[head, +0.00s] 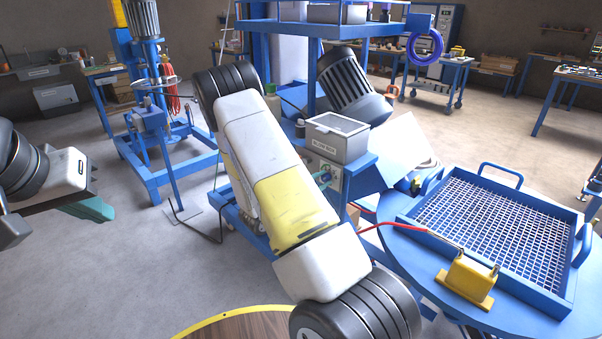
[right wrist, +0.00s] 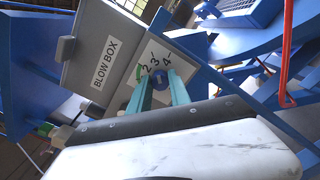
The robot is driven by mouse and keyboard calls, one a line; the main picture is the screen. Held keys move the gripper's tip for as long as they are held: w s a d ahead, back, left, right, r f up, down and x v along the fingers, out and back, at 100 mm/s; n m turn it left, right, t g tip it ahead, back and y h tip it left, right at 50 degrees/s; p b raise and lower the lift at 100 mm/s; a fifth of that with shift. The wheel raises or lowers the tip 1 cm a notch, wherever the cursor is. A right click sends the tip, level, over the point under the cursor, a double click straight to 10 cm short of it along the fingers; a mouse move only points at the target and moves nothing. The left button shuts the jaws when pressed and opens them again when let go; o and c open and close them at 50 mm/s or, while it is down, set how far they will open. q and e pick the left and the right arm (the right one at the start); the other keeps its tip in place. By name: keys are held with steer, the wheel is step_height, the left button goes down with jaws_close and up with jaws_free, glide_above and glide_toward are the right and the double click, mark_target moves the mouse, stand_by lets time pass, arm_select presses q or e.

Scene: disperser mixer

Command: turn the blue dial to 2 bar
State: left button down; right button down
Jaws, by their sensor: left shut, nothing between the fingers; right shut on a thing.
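The blue dial (right wrist: 160,79) sits on a light panel with the numbers 2, 3 and 4 beside it and a green mark near the 2. My right gripper (right wrist: 158,86) is shut on the dial, with one teal finger on each side. The fingers hide part of the dial, and I cannot read its pointer. In the head view the panel (head: 318,167) is below the grey box labelled BLOW BOX (head: 338,138), and my right arm covers much of the area before it. My left gripper (head: 92,210) is shut and empty at the far left, away from the panel.
A round blue table with a mesh tray (head: 497,225) and a yellow block (head: 467,281) stands at the right. A red hose (head: 400,224) runs towards the yellow block. A wooden round top (head: 240,326) is at the bottom. Open floor lies at the left.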

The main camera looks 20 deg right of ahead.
steer(key=m, duration=0.5)
steer(key=shift+a+f, duration=0.1)
steer(key=shift+m, duration=0.3)
stand_by(0.4)
steer(key=c, duration=1.2)
jaws_free()
steer(key=v, duration=0.7)
steer(key=shift+a, duration=0.35)
steer(key=shift+s, duration=0.1)
